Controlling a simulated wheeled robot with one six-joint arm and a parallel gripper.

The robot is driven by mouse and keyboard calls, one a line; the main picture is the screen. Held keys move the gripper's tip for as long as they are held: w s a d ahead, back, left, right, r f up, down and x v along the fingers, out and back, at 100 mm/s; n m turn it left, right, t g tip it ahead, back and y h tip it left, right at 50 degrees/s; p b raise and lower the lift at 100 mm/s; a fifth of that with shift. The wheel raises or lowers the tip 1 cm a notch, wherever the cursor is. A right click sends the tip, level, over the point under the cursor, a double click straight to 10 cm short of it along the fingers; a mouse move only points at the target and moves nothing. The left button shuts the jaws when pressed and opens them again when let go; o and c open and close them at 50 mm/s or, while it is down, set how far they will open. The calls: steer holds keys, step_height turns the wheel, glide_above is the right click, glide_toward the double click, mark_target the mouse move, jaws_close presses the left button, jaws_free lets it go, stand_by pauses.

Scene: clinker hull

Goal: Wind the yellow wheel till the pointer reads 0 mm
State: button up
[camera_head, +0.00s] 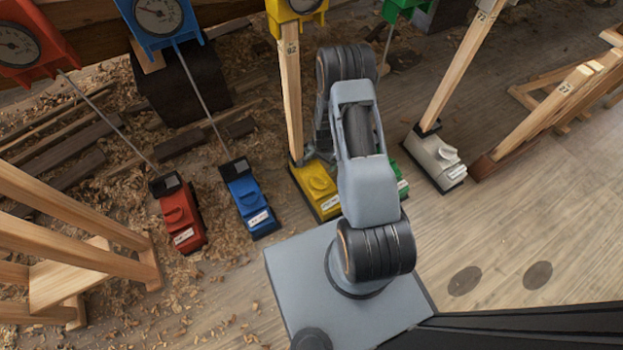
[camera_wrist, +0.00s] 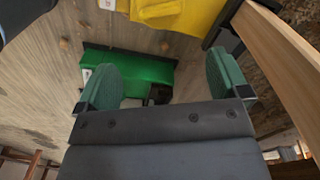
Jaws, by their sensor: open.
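In the wrist view a yellow body (camera_wrist: 190,14) shows at the top, beyond my fingers. My gripper (camera_wrist: 164,82) is open and empty, its green pads wide apart. A green base (camera_wrist: 142,70) shows behind the gap. The head view hides my gripper behind my arm.
Red (camera_head: 180,213), blue (camera_head: 249,200) and white (camera_head: 435,160) bases stand nearby; the green one (camera_head: 402,185) is mostly behind my arm. A wooden beam (camera_wrist: 282,60) is close right of my fingers. Wooden trestles (camera_head: 75,235) stand left.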

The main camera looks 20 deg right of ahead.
mark_target(321, 177)
step_height(321, 177, down, 14)
steer(key=b, duration=0.5)
steer(key=shift+a+r, duration=0.1)
steer(key=shift+r, duration=0.15)
steer(key=shift+c, duration=0.3)
steer(key=c, duration=0.9)
steer(key=m+b, duration=0.1)
steer(key=m, duration=0.5)
steer(key=shift+m, duration=0.4)
steer(key=m, duration=0.5)
steer(key=shift+m, duration=0.3)
